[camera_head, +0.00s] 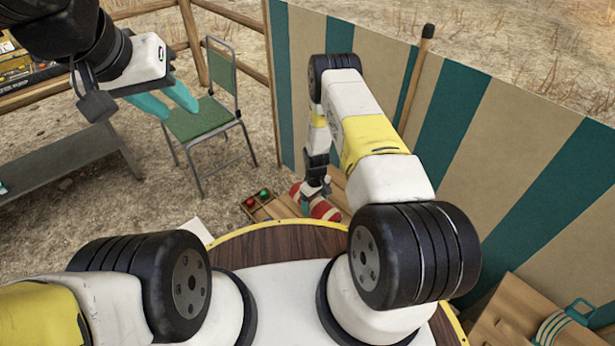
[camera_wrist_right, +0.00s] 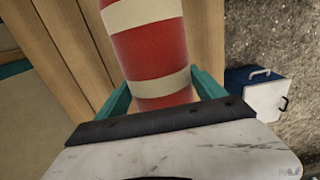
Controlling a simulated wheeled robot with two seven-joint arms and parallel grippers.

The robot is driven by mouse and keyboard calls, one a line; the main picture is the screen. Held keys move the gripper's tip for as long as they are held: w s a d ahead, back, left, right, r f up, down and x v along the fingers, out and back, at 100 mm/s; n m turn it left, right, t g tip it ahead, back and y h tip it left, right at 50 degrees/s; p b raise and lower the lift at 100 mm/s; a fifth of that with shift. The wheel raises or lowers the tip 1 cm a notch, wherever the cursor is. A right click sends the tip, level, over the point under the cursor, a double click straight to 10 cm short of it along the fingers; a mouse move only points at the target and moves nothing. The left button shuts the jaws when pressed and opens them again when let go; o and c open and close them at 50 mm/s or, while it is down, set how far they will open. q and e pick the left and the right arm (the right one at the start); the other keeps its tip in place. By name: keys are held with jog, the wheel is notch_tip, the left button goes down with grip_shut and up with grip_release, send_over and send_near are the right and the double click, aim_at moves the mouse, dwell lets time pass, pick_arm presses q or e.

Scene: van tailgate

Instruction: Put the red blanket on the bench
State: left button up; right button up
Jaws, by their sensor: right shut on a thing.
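The red blanket (camera_head: 322,206) is a roll with cream stripes, seen low beside the wooden planks in the head view. My right gripper (camera_head: 318,190) is shut on it from above. In the right wrist view the blanket (camera_wrist_right: 150,50) runs between the teal fingers of that gripper (camera_wrist_right: 162,90), over or against wooden planks. I cannot tell whether it still touches them. A low grey bench (camera_head: 75,165) stands at the left in the head view, its visible top mostly bare. My left gripper (camera_head: 180,106) is empty, with its teal fingers apart, in front of the green chair.
A green folding chair (camera_head: 205,118) stands right of the bench. A small wooden tray (camera_head: 265,212) with red and green balls lies beside the blanket. A striped wall (camera_head: 465,125) closes the right side. A blue-white box (camera_wrist_right: 262,92) sits on the ground.

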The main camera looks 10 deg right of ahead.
aim_at(311, 203)
jog(key=w, duration=0.2)
jog(key=shift+w+a+f, duration=0.1)
jog(key=shift+w+a, duration=0.3)
jog(key=shift+w+f, duration=0.1)
jog(key=shift+f, duration=1.65)
jog(key=shift+f, duration=0.1)
